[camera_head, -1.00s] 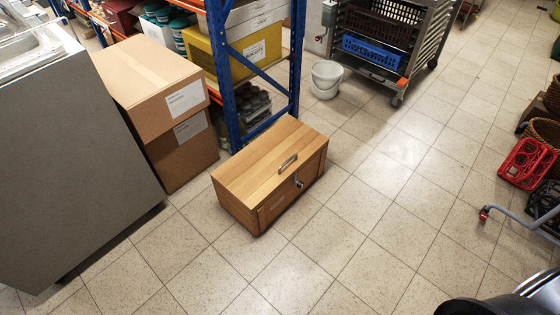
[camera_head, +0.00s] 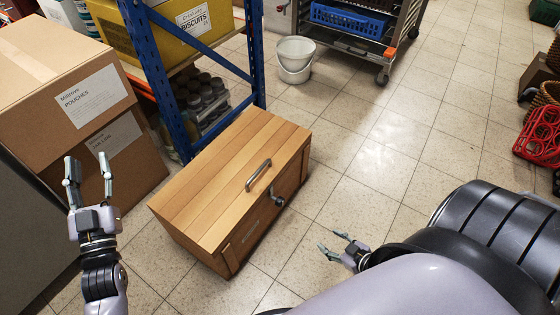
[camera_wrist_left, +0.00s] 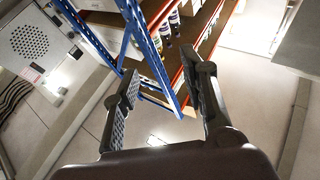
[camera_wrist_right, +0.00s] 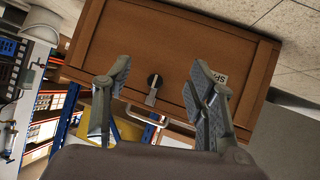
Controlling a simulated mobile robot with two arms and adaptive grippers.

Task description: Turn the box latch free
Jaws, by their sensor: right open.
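The wooden box (camera_head: 215,195) stands on the tiled floor, with a metal handle (camera_head: 258,175) on its lid. The latch (camera_head: 279,202) is a small metal lever on a dark round base on the box's front face; it also shows in the right wrist view as the latch (camera_wrist_right: 153,88). My right gripper (camera_head: 335,248) is open and empty, to the right of the box and apart from it. In the right wrist view its fingers (camera_wrist_right: 160,95) frame the latch from a distance. My left gripper (camera_head: 88,180) is open, raised at the left, away from the box.
Stacked cardboard boxes (camera_head: 75,95) stand at the left, close to my left arm. A blue shelf rack upright (camera_head: 160,75) rises behind the box. A white bucket (camera_head: 295,58) and a rolling trolley (camera_head: 355,40) stand farther back. The floor right of the box is clear.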

